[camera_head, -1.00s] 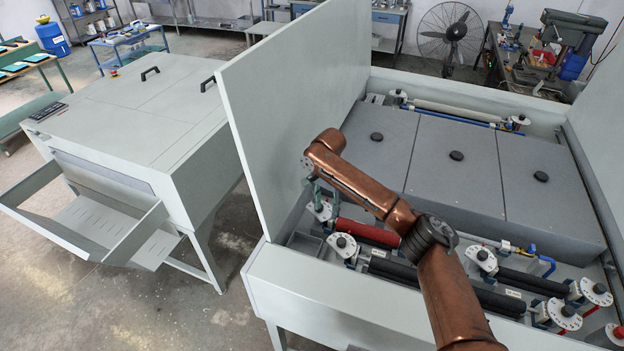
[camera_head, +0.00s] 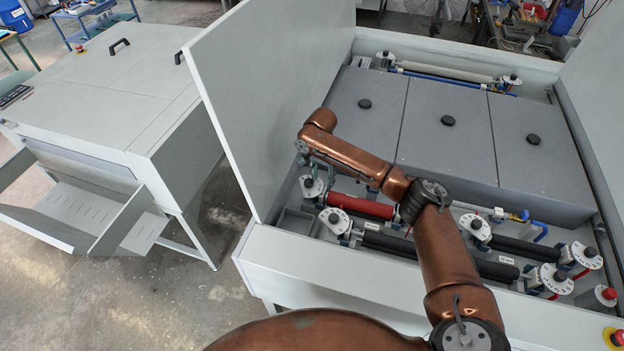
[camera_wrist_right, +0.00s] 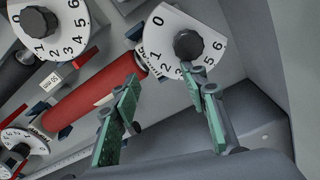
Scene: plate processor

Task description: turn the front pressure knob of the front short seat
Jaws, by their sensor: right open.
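A short red roller (camera_head: 360,205) lies in the open machine, with a white numbered dial and black knob (camera_head: 312,184) at its left end. In the right wrist view this black knob (camera_wrist_right: 188,45) sits on its white dial (camera_wrist_right: 175,25), and the red roller (camera_wrist_right: 95,93) runs down-left from it. My right gripper (camera_wrist_right: 163,80) is open and empty. In the head view the right gripper (camera_head: 308,163) is small and partly hidden beside that dial. My left gripper is not in view.
Another dial (camera_head: 334,220) stands close in front, and it shows in the wrist view as a neighbouring dial (camera_wrist_right: 40,25). The raised lid (camera_head: 265,95) is close to the left of my right gripper. Grey covers (camera_head: 448,145) fill the back.

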